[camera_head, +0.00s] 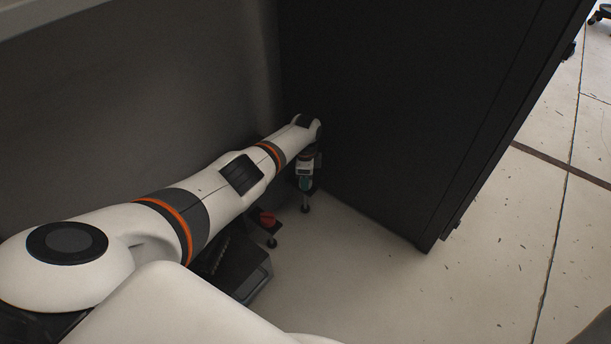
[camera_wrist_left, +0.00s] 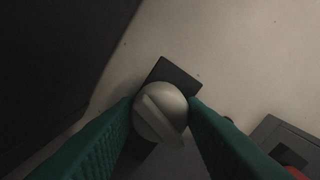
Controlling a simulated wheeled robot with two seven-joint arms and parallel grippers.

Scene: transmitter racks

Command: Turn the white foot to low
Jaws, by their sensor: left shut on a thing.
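The white foot (camera_wrist_left: 160,112) shows in the left wrist view as a pale round knob with a raised bar across it. The bar runs from upper left to lower right. A dark bracket (camera_wrist_left: 172,72) lies beneath it. My left gripper (camera_wrist_left: 161,108) has its green fingers on both sides of the knob and is shut on it. In the head view my left gripper (camera_head: 305,185) points down near the floor, beside the black cabinet, and hides the knob. My right gripper is not in view.
A red knob (camera_head: 267,220) on a similar dark bracket stands left of the gripper, near a dark box (camera_head: 242,270). The tall black cabinet (camera_head: 400,110) rises close on the right, and a grey wall (camera_head: 130,120) is behind my arm. Pale floor (camera_head: 350,270) is clear in front.

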